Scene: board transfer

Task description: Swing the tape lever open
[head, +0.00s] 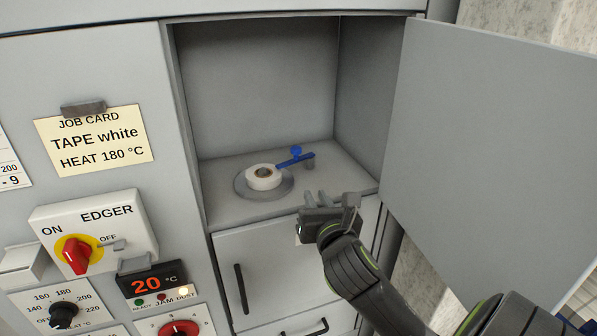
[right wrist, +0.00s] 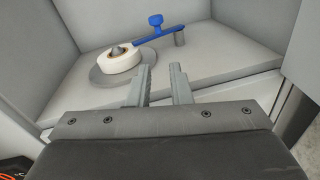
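The roll sits on a round grey disc (head: 243,188). The lever (right wrist: 158,33) and roll (right wrist: 118,58) also show in the right wrist view. My right gripper (head: 316,197) is at the compartment's front edge, in front of the lever and apart from it. Its two fingers (right wrist: 160,70) are parted with nothing between them. My left gripper is not in view.
The compartment door (head: 490,150) stands open on the right. Compartment walls bound the lever at left, right and back. A lower cabinet door (head: 270,270) with a handle is below. On the left are a job card (head: 95,141) reading "TAPE white", and an edger switch (head: 78,254).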

